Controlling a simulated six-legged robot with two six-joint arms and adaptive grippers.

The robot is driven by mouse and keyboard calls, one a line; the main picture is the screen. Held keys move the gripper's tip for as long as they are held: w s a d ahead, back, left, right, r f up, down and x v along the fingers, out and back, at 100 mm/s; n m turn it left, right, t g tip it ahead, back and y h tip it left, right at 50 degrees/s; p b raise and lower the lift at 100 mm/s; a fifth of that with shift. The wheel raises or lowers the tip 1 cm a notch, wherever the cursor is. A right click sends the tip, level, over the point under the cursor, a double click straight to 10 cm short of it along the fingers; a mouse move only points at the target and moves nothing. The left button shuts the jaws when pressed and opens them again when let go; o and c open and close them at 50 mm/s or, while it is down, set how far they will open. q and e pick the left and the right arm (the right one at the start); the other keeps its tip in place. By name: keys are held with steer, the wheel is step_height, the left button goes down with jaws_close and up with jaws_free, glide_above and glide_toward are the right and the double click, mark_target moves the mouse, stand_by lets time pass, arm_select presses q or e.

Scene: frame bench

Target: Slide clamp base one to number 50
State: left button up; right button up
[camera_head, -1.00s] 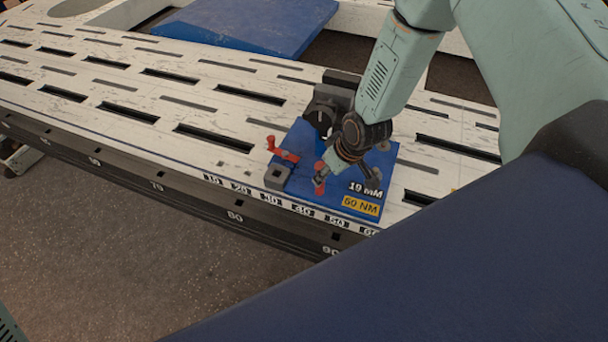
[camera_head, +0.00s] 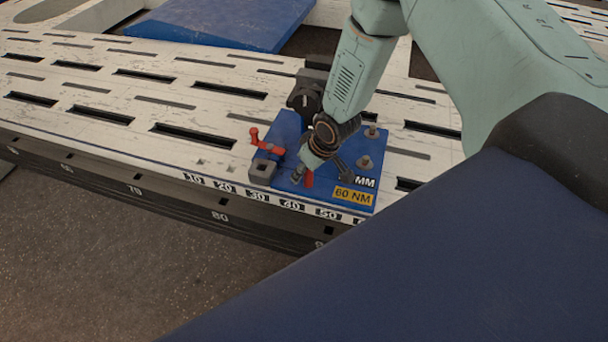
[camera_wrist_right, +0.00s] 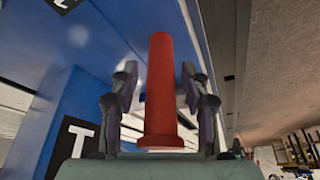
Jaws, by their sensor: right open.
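The blue clamp base (camera_head: 283,132) lies flat on the white slotted bench top, with its left front corner by the 30 mark of the number strip (camera_head: 257,196). The 50 mark (camera_head: 327,214) is farther right along its front edge. The base bears a red lever (camera_head: 256,138) at left and a red handle (camera_head: 309,180) near its front. My right gripper (camera_head: 320,172) is at this handle. In the right wrist view, its open fingers (camera_wrist_right: 158,78) stand either side of a red upright handle (camera_wrist_right: 161,95), with gaps visible. My left gripper is out of view.
A dark clamp part (camera_head: 304,97) stands behind the base, and metal pegs (camera_head: 364,162) rise from its right side. A blue panel (camera_head: 230,20) lies at the back. The bench top (camera_head: 60,130) left of the base is clear.

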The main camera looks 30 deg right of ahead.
steer(key=shift+w+f, duration=0.2)
steer(key=shift+f, duration=0.15)
jaws_close()
stand_by(0.4)
stand_by(0.4)
